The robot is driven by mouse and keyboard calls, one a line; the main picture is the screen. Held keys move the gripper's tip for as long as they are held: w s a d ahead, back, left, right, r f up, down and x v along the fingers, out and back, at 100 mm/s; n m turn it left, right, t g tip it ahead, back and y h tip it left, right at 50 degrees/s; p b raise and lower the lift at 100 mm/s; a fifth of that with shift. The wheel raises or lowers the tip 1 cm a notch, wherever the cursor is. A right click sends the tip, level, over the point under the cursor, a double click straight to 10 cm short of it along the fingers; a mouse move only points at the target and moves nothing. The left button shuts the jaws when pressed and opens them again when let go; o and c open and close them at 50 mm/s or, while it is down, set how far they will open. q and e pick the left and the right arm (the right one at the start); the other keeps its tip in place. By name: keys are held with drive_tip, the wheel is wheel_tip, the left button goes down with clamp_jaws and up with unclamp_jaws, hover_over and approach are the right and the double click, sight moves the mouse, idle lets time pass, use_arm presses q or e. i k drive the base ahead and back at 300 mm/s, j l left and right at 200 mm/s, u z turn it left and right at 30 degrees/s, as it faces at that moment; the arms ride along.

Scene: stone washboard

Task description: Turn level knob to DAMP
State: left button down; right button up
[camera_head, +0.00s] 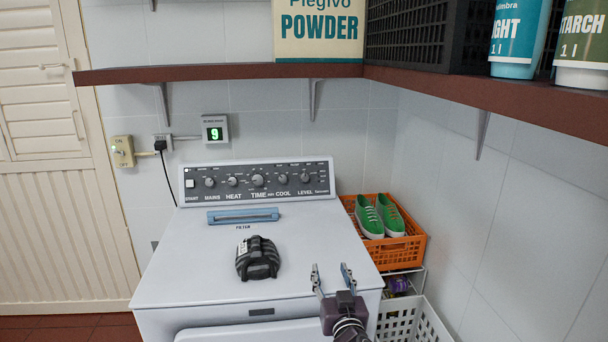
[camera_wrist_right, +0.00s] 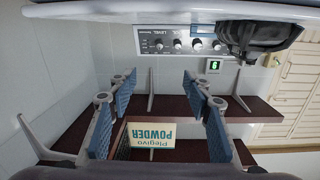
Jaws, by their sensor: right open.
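The level knob (camera_head: 306,177) is the rightmost large knob on the dark control panel (camera_head: 248,191) of a white machine. In the right wrist view, which is upside down, the level knob (camera_wrist_right: 159,46) is small, beside the word LEVEL. Its pointer and the DAMP mark are too small to read. My right gripper (camera_head: 331,280) is open and empty over the machine's front right corner, well short of the panel and apart from the knob. Its two blue-padded fingers (camera_wrist_right: 158,88) are spread in the wrist view. My left gripper is not in view.
A dark striped bundle (camera_head: 258,259) and a blue filter handle (camera_head: 243,216) are on the machine's top. An orange crate (camera_head: 402,252) with green shoes (camera_head: 379,216) stands to the right. A brown shelf (camera_head: 225,72) overhangs behind. The top between gripper and panel looks clear.

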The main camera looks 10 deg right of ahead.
sight(304, 177)
drive_tip(key=i, duration=1.6)
drive_tip(key=l, duration=0.05)
